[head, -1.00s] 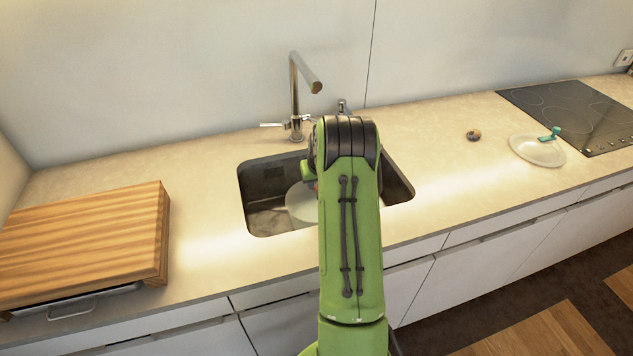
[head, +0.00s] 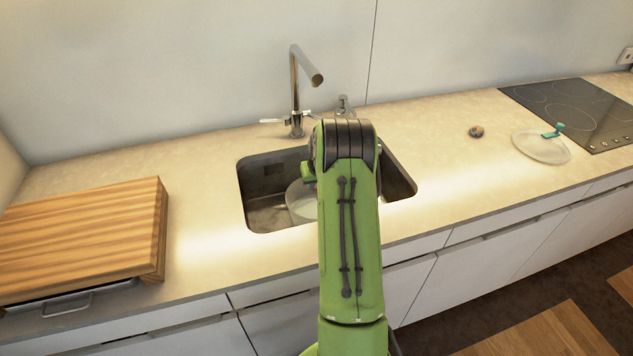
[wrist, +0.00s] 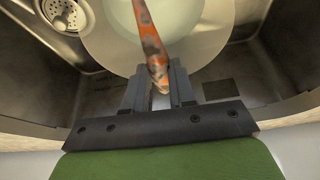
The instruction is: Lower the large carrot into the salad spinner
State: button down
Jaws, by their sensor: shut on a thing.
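The large carrot (wrist: 148,38), orange with dark patches, shows in the wrist view. My gripper (wrist: 160,82) is shut on its near end, and the carrot points away from the jaws over the salad spinner. The salad spinner (wrist: 215,40) is a pale, see-through round bowl inside the sink. In the head view, the left part of the spinner (head: 301,205) shows in the sink, and my arm hides the rest. The carrot and the gripper are hidden behind my arm there. I cannot tell whether the carrot touches the bowl.
The sink (head: 262,180) surrounds the spinner, with a tall faucet (head: 296,95) behind it. A wooden board (head: 85,240) lies at left. A clear lid with a teal handle (head: 541,147) and a small brown item (head: 476,131) lie at right, near the cooktop (head: 580,112).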

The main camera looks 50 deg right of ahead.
jog(key=shift+f+b, duration=2.95)
jog(key=shift+f, duration=1)
jog(key=c, duration=0.9)
grip_release()
jog(key=shift+o, duration=0.2)
jog(key=p+v, duration=0.3)
jog(key=v, duration=1.3)
jog(key=shift+w, duration=0.1)
